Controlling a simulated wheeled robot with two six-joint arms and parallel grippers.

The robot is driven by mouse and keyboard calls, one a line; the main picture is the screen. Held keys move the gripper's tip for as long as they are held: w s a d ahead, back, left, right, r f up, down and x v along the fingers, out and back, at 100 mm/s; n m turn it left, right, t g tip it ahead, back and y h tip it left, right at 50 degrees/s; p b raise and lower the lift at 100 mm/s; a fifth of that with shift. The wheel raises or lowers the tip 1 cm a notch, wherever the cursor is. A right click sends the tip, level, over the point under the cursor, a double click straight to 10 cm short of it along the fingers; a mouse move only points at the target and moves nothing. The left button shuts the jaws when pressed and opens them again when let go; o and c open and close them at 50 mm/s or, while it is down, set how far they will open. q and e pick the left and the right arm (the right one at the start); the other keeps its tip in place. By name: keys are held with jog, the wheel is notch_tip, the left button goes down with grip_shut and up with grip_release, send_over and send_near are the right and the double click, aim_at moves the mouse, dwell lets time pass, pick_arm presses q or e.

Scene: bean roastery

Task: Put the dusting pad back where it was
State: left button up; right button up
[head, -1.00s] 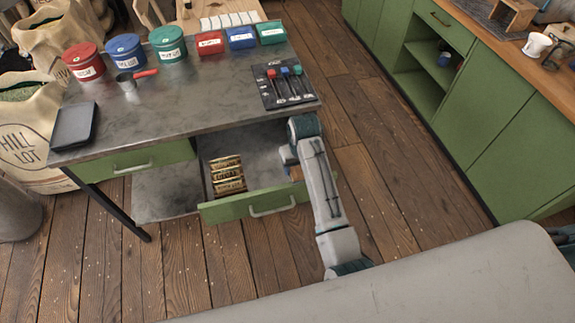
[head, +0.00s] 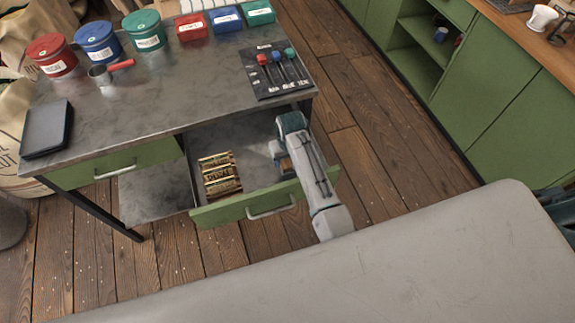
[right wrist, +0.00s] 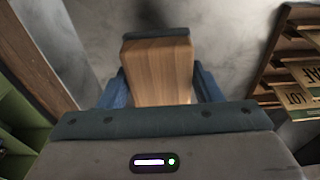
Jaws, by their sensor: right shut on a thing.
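The dusting pad is a pale wooden block (right wrist: 160,72) with a dark strip along its far end, seen in the right wrist view. My right gripper (right wrist: 160,88) is shut on it, with a blue finger on either side. In the head view my right gripper (head: 279,156) is over the right part of the open drawer (head: 246,207), and only a small bit of the wood shows beside it. The grey drawer floor lies beyond the block; I cannot tell whether the block touches it. My left gripper is not in view.
Stencil plates (head: 219,175) lie in the left part of the drawer. On the metal table (head: 180,95) stand red, blue and green tubs, matching smaller boxes, a scoop (head: 101,75), a black tray (head: 47,128) and a brush board (head: 268,87). Green cabinets (head: 520,125) are at right.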

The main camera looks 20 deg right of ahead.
notch_tip(320, 180, down, 5)
jog(key=shift+r+p, duration=0.1)
jog(key=shift+p, duration=0.3)
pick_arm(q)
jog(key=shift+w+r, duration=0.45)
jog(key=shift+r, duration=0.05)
pick_arm(e)
jog(key=shift+f, duration=0.3)
jog(key=shift+f, duration=0.15)
jog(key=o, duration=1)
pick_arm(q)
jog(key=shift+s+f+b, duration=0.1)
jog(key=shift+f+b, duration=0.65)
jog(key=shift+b, duration=0.05)
pick_arm(e)
jog(key=r, duration=0.4)
jog(key=s+r, duration=0.1)
jog(key=r, duration=0.7)
jog(key=shift+s+r, duration=0.15)
jog(key=shift+s, duration=0.1)
